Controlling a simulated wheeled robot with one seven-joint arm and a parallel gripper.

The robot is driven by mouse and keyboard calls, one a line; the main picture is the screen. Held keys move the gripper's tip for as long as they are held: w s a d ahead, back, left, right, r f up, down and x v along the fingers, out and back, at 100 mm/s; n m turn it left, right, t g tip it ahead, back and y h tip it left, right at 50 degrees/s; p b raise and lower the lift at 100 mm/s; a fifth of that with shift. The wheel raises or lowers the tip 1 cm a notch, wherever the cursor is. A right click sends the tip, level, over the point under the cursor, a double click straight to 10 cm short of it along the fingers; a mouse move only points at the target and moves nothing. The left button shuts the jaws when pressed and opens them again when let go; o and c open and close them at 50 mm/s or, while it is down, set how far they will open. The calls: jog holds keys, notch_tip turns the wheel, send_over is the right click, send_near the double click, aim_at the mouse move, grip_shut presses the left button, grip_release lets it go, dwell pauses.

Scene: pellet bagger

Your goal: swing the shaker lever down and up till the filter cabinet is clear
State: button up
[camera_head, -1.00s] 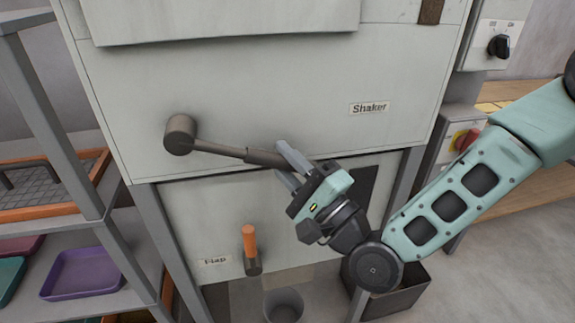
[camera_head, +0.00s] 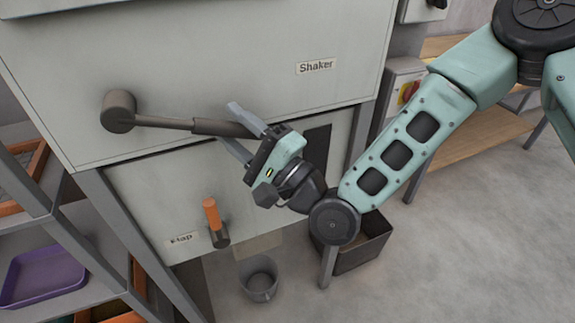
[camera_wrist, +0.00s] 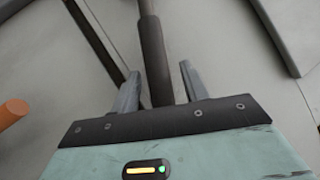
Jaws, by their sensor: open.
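The shaker lever (camera_head: 211,127) is a grey rod with a thicker dark grip, running from a round hub (camera_head: 118,112) on the pale cabinet (camera_head: 235,60) out to the right and slightly down. The "Shaker" label (camera_head: 316,67) is above it. My gripper (camera_head: 229,122) is open, with one finger above the grip and one below. In the wrist view the lever grip (camera_wrist: 155,55) passes between my two fingers (camera_wrist: 159,70), with gaps visible on both sides. The lever's far end is hidden behind my gripper. The cabinet's inside is not visible.
Below are an orange-handled flap lever (camera_head: 212,216) and a grey bucket (camera_head: 258,278) on the floor. A dark open bin (camera_head: 372,246) stands below my arm. A shelf rack with a purple tray (camera_head: 42,275) is at left. A red-and-yellow switch (camera_head: 408,92) is at right.

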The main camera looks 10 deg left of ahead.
jog(key=v, duration=1.7)
jog(key=shift+p, duration=0.4)
jog(key=shift+d, duration=0.1)
